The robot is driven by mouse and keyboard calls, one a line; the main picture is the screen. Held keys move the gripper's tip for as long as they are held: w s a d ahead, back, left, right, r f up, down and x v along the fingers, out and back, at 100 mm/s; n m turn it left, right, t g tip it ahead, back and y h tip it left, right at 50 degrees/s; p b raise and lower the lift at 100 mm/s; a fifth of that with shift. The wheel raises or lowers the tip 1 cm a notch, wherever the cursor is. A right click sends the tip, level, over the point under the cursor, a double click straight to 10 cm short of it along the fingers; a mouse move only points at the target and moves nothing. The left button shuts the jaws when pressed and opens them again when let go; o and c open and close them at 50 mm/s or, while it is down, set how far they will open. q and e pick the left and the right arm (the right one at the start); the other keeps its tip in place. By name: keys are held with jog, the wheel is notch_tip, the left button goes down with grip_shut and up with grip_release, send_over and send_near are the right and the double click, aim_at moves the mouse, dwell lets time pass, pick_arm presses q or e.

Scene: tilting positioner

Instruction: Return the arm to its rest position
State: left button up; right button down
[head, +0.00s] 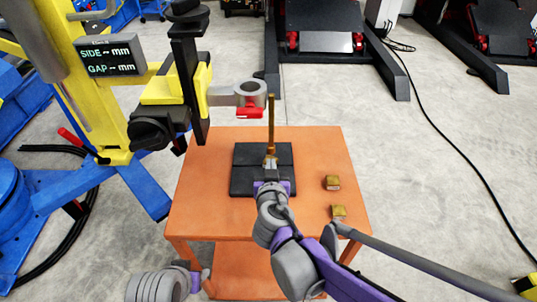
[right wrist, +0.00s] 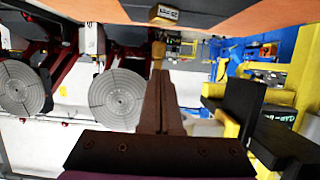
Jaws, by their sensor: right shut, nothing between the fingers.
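My right gripper (head: 269,170) reaches in from the lower right over the black pad on the orange table. Its fingers (right wrist: 160,95) are together and hold nothing in the right wrist view. A small brass piece (head: 270,160) and a thin upright brown rod (head: 271,120) show just beyond it. I cannot tell whether they touch the gripper. A labelled brass block (right wrist: 165,15) shows beyond the fingers in the right wrist view.
The orange table (head: 195,200) bears the black pad (head: 245,155) and two brass blocks, one (head: 332,182) behind the other (head: 338,212). The yellow and black positioner (head: 165,90) stands left, its grey ring (head: 250,90) overhanging the table's back. A cable (head: 455,145) crosses the floor at right.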

jog(key=s+f, duration=0.3)
jog(key=s, duration=0.4)
jog(key=s+d+g+h, duration=0.1)
jog(key=d, duration=0.4)
jog(key=s+d+f+g+p, duration=0.1)
jog(key=s+d+g, duration=0.1)
jog(key=d, duration=0.3)
jog(key=s+d+m+g+h+p, duration=0.1)
jog(key=s+d+g, duration=0.1)
jog(key=d, duration=0.2)
jog(key=shift+s+d+f+h, duration=0.25)
jog(key=shift+d+f+h, duration=0.05)
jog(key=shift+d, duration=0.1)
pick_arm(q)
jog(key=r+p, duration=0.1)
jog(key=w+r, duration=0.1)
jog(key=r, duration=0.1)
jog(key=w+r+p, duration=0.1)
jog(key=r, duration=0.1)
jog(key=shift+w+d+r+p, duration=0.1)
jog(key=shift+d+r+p, duration=0.1)
jog(key=shift+p, duration=0.1)
pick_arm(e)
jog(key=s+d+f+n+g+y, duration=0.1)
jog(key=s+d+g+y, duration=0.1)
jog(key=s, duration=0.7)
jog(key=shift+s+d+g+y, duration=0.2)
jog(key=shift+s+g+y, duration=0.15)
jog(key=shift+g, duration=0.55)
